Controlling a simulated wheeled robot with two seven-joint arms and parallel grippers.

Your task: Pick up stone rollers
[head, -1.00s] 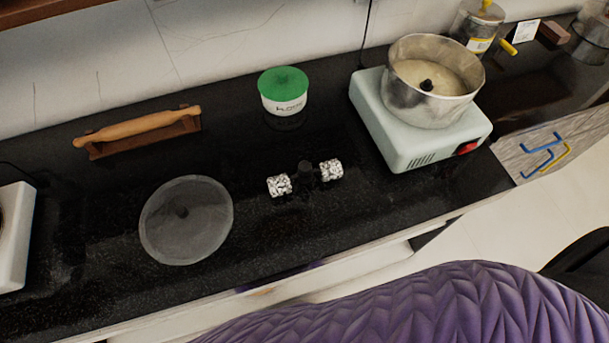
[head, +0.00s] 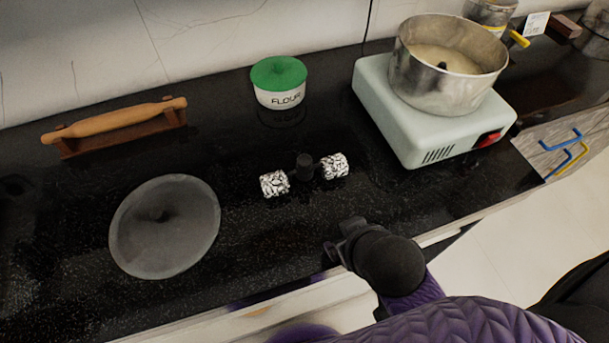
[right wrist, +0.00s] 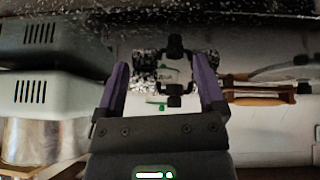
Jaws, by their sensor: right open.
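The stone rollers (head: 274,183) are two black-and-white speckled cylinders on a dark axle with a black hub, lying on the black counter. They also show in the right wrist view (right wrist: 146,70), beyond and partly between my purple fingers. My right gripper (head: 338,243) is at the counter's front edge, below and to the right of the rollers and apart from them. In the right wrist view its fingers (right wrist: 160,75) are spread, with nothing held. My left gripper is not in view.
A grey round lid (head: 165,235) lies left of the rollers. A flour tub (head: 280,92) with a green lid stands behind them. A pale machine (head: 425,120) with a metal pot (head: 447,75) stands to the right. A rolling pin (head: 115,121) rests on a stand at the back left.

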